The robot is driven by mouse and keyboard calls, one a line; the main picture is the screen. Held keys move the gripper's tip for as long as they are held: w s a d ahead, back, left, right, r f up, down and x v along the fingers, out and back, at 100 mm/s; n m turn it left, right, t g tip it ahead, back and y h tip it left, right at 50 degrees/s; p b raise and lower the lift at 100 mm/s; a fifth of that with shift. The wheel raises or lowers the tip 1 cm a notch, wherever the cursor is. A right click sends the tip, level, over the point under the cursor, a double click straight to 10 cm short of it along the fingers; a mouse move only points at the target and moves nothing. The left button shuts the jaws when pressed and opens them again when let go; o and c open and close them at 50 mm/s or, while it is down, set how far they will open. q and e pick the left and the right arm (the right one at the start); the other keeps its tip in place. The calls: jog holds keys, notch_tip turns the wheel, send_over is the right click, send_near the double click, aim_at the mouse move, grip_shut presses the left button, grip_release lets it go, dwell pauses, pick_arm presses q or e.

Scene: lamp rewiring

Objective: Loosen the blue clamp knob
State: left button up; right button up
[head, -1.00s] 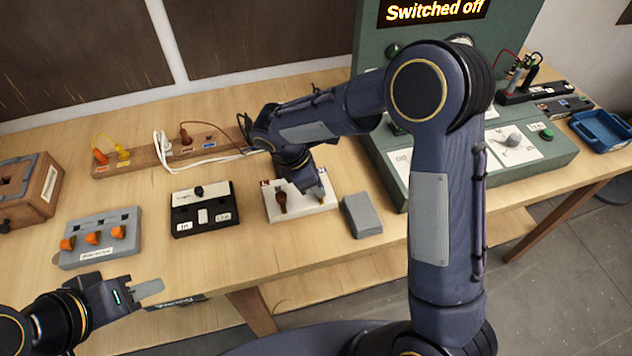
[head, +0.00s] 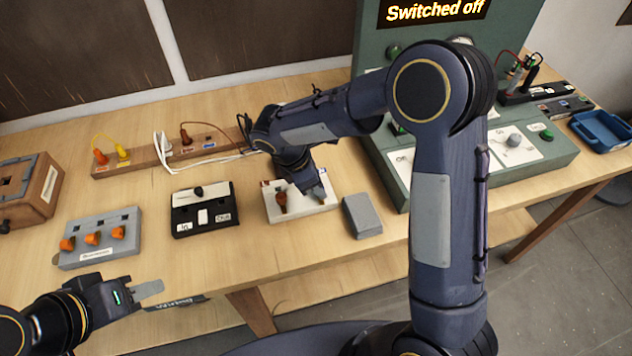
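A white block (head: 308,211) stands on the bench with a dark red-brown knob (head: 281,201) on its left part. No blue knob shows; the right part of the block is partly covered by my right gripper (head: 318,194). That gripper points down at the right part of the block, and its fingers are too small and covered to tell whether they hold anything. My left gripper (head: 148,289) is at the lower left, away from the block, in front of the bench edge. Its fingers show as one grey plate, so its opening cannot be told.
A black switch box (head: 202,222) stands left of the white block, and a grey block (head: 362,215) stands right of it. A grey holder (head: 97,246) with orange knobs is further left. A green panel (head: 530,172) reading "Switched off" stands right. White cables run behind.

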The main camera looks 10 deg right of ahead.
jog(key=v, duration=0.7)
jog(key=shift+a+r+b, duration=0.2)
jog(key=shift+r+b, duration=0.15)
jog(key=shift+r, duration=0.05)
jog(key=s+d+r+m+y, duration=0.2)
jog(key=s+d+r+m, duration=0.15)
jog(key=d, duration=0.25)
jog(key=s+d+m+t+y, duration=0.2)
jog(key=s+m+y, duration=0.1)
jog(key=s+m, duration=0.5)
jog(key=s+d+m+t+y, duration=0.3)
jog(key=s+m, duration=0.6)
jog(key=s, duration=0.2)
jog(key=shift+r, duration=0.45)
